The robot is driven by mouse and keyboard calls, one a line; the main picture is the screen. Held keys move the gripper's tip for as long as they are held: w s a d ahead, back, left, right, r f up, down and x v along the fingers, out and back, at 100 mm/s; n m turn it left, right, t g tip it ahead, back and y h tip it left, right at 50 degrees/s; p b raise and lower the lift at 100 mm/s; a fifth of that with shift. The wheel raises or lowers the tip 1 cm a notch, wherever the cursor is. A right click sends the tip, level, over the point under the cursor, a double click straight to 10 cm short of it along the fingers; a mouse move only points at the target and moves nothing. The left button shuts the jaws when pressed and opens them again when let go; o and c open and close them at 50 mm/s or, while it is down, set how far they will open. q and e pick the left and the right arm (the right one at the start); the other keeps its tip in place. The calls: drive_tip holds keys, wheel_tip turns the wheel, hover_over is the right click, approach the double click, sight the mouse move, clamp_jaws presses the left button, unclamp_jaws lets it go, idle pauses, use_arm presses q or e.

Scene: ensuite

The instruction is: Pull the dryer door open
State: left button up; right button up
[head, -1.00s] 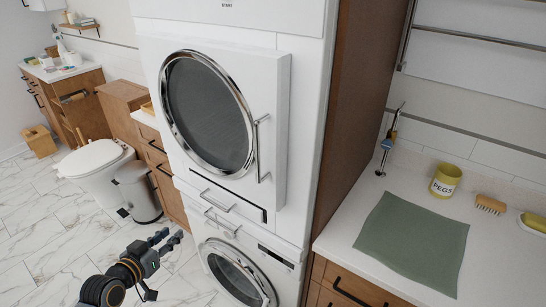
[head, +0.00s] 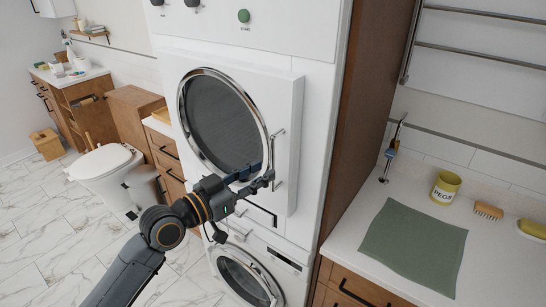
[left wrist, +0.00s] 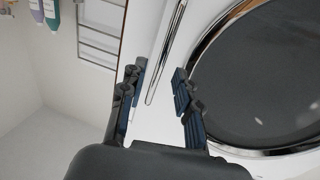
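The dryer (head: 312,150) is the upper white machine of the stack. Its door (head: 228,118) has a dark round window with a chrome ring, and the door panel stands proud of the front. A vertical chrome handle (head: 277,158) sits on the door's right side; it also shows in the left wrist view (left wrist: 165,52). My left gripper (head: 262,180) is open, near the lower part of the handle. In the left wrist view my left gripper (left wrist: 158,92) has its fingers apart, with the handle in line with the gap; contact cannot be told. My right gripper is out of view.
A second machine with a round door (head: 245,280) is below the dryer. To the right is a counter with a green cloth (head: 413,245), a yellow pegs pot (head: 445,187) and a brush (head: 488,210). A toilet (head: 105,163) and bin (head: 145,186) stand left; marble floor is free.

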sight(271, 167)
use_arm(q)
drive_tip(key=p+x, duration=0.1)
drive_tip(key=x, duration=0.3)
drive_tip(key=shift+w+d, duration=0.3)
clamp_jaws()
